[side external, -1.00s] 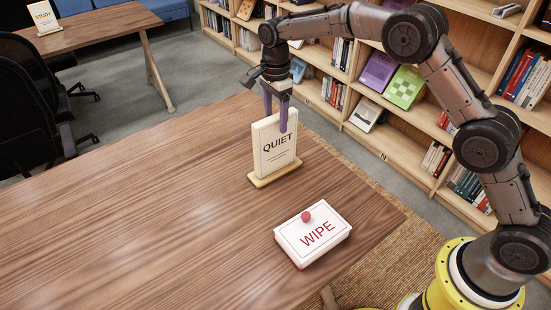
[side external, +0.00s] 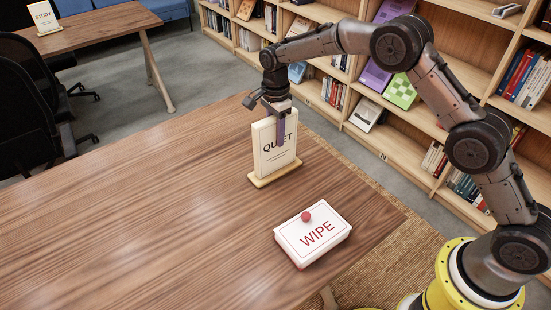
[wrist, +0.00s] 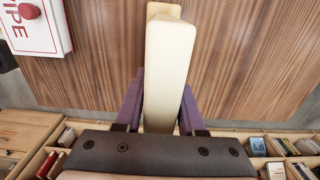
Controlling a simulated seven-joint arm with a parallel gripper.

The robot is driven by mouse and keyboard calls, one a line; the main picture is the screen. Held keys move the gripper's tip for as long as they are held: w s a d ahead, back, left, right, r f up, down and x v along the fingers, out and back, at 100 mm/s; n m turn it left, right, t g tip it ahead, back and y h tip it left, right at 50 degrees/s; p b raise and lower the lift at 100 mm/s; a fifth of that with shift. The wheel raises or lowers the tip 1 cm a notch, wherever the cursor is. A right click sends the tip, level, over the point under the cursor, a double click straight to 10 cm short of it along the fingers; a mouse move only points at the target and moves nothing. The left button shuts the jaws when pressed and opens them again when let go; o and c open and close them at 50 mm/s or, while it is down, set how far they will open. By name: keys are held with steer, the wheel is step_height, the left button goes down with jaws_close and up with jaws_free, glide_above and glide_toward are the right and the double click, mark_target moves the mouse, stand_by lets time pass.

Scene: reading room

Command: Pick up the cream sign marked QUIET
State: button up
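The cream sign marked QUIET (side external: 267,158) stands upright on its base on the wooden table in the side view. The wrist view looks down on its cream top edge (wrist: 168,65). My gripper (side external: 275,135) points down over the sign's upper part, with one purple finger in front of its face, covering part of the word. The other finger is hidden behind the sign in the side view. In the wrist view my gripper (wrist: 163,85) has one finger on each side of the sign. Narrow gaps show beside the sign near the finger bases, so it looks open.
A white box marked WIPE with a red knob (side external: 312,235) lies on the table (side external: 130,215) nearer the camera; it also shows in the wrist view (wrist: 38,28). The table's left part is clear. Bookshelves (side external: 400,130) stand behind.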

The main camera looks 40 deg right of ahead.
jaws_close()
steer(key=shift+r, duration=0.15)
stand_by(0.9)
